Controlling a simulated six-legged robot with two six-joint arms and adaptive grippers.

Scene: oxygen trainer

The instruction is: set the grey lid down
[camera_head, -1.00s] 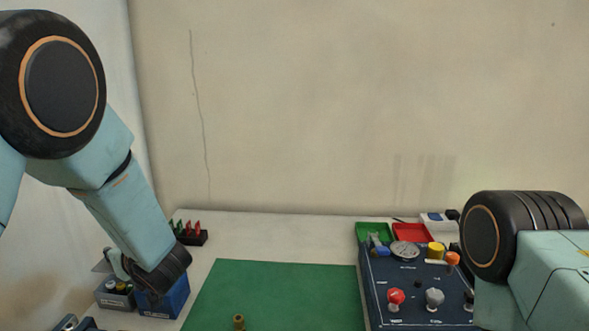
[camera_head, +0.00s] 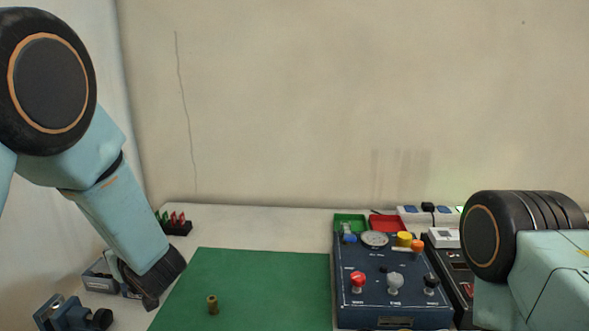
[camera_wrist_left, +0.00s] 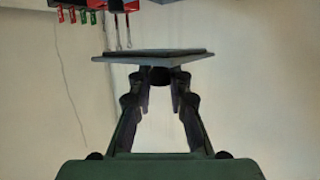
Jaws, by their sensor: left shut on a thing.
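The grey lid (camera_wrist_left: 155,57) is in the left wrist view, a flat plate with a dark upper layer and a knob on the finger side. My left gripper (camera_wrist_left: 160,78) is shut on that knob, with the plate beyond the fingertips. In the head view my left wrist (camera_head: 152,285) hangs over the left side of the table, and it hides the fingers and the lid. My right gripper is outside the views; only part of the right arm shows at the right edge.
A grey bin (camera_head: 98,278) is left of my left wrist, with a blue vise (camera_head: 68,314) in front. A rack of red and green pieces (camera_head: 174,224) stands behind. The green mat (camera_head: 260,275) holds a brass fitting (camera_head: 213,305). A blue control panel (camera_head: 390,285) stands right.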

